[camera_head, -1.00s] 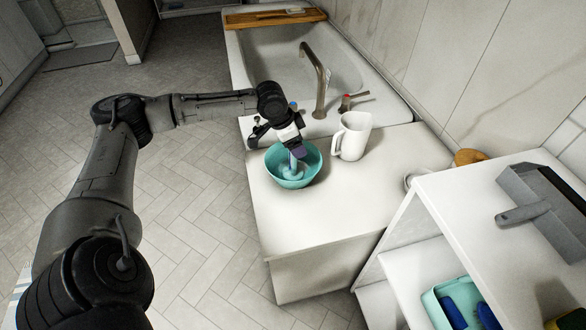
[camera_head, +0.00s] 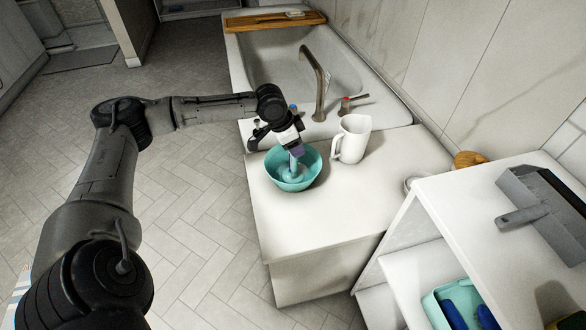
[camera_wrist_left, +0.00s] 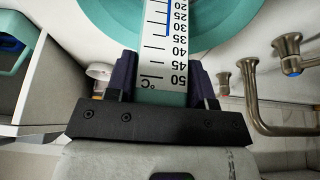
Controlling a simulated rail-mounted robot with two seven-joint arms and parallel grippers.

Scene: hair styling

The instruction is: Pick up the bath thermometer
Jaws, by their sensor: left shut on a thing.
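The bath thermometer (camera_wrist_left: 165,45) shows in the left wrist view as a white strip with a printed scale and °C mark on a teal body. My left gripper (camera_wrist_left: 163,80) is shut on its upper end, one dark finger on each side. In the head view my left gripper (camera_head: 295,150) is over the teal bowl (camera_head: 310,174) on the white counter. The thermometer's blue-green lower part (camera_head: 294,165) hangs down into the bowl. Whether its lower end touches the bowl's bottom I cannot tell. My right gripper is not in view.
A white pitcher (camera_head: 354,138) stands just right of the bowl. The bathtub (camera_head: 340,70) with its faucet (camera_head: 319,85) lies behind. A white shelf (camera_head: 460,215) with a dustpan (camera_head: 540,200) is at right. The counter's front (camera_head: 310,230) is clear.

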